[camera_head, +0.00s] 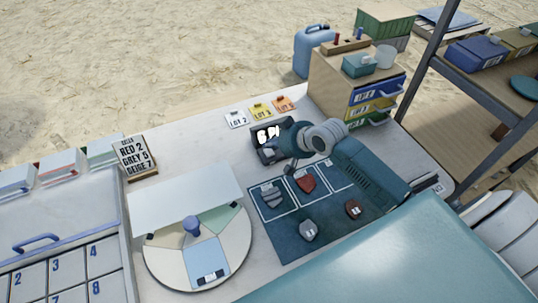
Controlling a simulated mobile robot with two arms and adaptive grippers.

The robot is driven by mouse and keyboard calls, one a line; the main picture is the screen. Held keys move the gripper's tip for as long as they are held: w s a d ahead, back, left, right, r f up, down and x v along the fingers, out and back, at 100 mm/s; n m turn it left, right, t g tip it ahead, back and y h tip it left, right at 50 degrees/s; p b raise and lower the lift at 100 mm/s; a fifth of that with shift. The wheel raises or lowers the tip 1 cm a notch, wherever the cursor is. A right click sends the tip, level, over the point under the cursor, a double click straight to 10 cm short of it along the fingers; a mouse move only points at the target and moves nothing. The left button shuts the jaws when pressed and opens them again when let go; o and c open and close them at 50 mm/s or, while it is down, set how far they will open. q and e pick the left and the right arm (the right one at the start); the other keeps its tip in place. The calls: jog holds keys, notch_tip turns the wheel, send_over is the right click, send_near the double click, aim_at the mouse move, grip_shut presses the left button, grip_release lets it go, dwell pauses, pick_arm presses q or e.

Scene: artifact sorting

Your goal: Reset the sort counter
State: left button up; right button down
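A small dark device with white marks on its face (265,132), which looks like the sort counter, stands at the middle of the table. My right arm reaches in from the right, and its gripper (275,148) is right at the device, overlapping its right and lower side. I cannot tell whether it touches the device. The fingers are small and partly hidden by the wrist, so their opening is unclear. The marks on the face are too small to read. My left gripper is not in view.
A dark blue mat (290,244) with several stones lies below my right arm. A round divided tray (160,271) stands left of it. Lot cards (236,119) lie behind the device. A drawer unit (335,88) stands at the back right, and a tally board (135,155) at the left.

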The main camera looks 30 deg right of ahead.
jog(key=shift+f, duration=0.15)
dwell(0.9)
jog(key=shift+f, duration=0.1)
dwell(0.3)
jog(key=shift+f, duration=0.25)
jog(key=shift+f, duration=0.6)
dwell(0.6)
jog(key=shift+r, duration=0.1)
jog(key=shift+r+p, duration=0.85)
jog(key=shift+p, duration=0.35)
